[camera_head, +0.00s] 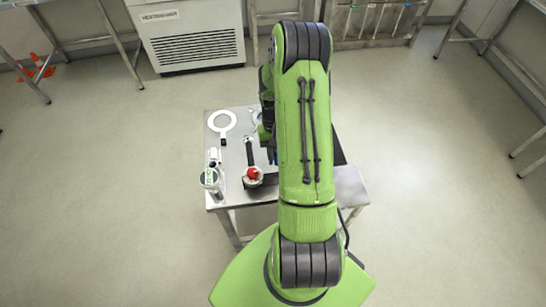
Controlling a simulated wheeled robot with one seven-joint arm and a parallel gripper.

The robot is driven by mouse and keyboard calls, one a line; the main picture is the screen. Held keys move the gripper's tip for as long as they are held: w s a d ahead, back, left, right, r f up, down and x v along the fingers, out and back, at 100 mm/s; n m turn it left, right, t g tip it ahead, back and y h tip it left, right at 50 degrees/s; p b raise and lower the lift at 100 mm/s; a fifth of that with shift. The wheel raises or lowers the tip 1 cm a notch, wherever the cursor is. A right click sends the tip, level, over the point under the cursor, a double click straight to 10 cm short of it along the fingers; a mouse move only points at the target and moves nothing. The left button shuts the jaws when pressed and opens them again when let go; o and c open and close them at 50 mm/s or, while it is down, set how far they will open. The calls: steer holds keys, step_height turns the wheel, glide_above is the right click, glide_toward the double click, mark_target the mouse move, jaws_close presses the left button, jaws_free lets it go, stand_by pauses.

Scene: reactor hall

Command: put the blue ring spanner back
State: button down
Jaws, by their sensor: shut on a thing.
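My arm stands in front of the small steel table and hides most of my gripper (270,148). Only a dark edge of it shows to the left of the arm, low over the table. A small sliver of blue (272,157) shows just below it, which fits the blue ring spanner in its jaws. The jaws are shut on it. The spanner's ends and whether it touches the table are hidden behind the arm.
The steel table (229,199) bears a white ring-shaped item (222,121), a clear jar (210,180) and a dark-handled tool with a red part (253,174). A rack with several hanging tools (374,18) stands at the back wall. A grey cabinet (190,35) is left of it. Open floor lies both sides.

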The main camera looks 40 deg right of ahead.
step_height(320, 180, down, 4)
steer(key=shift+w+f, duration=0.1)
steer(key=shift+f+b, duration=0.55)
steer(key=shift+b, duration=0.15)
steer(key=c, duration=0.9)
jaws_free()
